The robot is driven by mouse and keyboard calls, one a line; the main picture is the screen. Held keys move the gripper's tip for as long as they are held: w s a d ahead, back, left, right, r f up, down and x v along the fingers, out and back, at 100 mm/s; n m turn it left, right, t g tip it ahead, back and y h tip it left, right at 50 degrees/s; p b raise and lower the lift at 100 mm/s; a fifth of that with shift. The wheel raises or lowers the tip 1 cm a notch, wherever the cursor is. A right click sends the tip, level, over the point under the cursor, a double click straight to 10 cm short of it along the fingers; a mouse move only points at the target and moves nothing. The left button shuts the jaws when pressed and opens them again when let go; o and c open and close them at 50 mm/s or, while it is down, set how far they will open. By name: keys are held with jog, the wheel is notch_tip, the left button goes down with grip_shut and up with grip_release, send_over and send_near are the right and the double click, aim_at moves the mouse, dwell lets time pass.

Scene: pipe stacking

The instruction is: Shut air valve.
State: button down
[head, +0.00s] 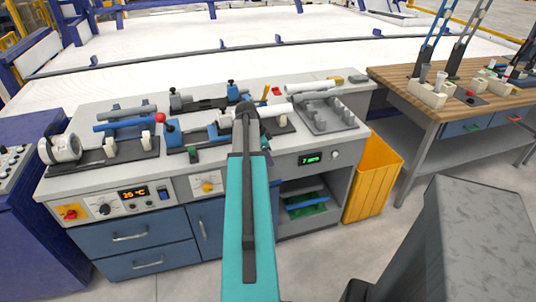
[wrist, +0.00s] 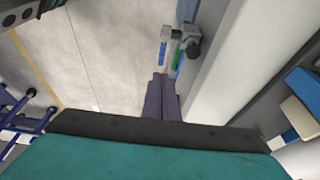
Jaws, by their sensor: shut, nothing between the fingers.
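My gripper (wrist: 161,80) shows in the wrist view as two dark fingers, closed together with nothing between them. In the head view my arm covers the middle of the bench, and the fingers cannot be made out. I cannot tell for sure which part is the air valve. A yellow knob (head: 208,186) on a pale plate sits on the bench front, left of my arm. A small dark green block (head: 192,155) stands at the bench's front edge above it. In the wrist view a grey fitting (wrist: 181,33) with blue and green strips lies just beyond the fingertips; contact is not visible.
The grey bench (head: 90,183) holds several pipe fixtures, a blue pipe (head: 121,124) and a grey tray (head: 336,127). A red and yellow switch (head: 70,214) is at its left front. A yellow bin (head: 373,178) stands right of it, before a wooden table (head: 398,77).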

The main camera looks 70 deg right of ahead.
jog(key=p, duration=0.1)
send_over(277, 181)
jog(key=w+a, duration=0.1)
notch_tip(277, 181, down, 6)
jog(key=shift+w+r, duration=0.15)
jog(key=shift+r, duration=0.1)
jog(key=shift+d+f+p, duration=0.1)
jog(key=shift+f+p, duration=0.35)
jog(key=shift+f, duration=1.5)
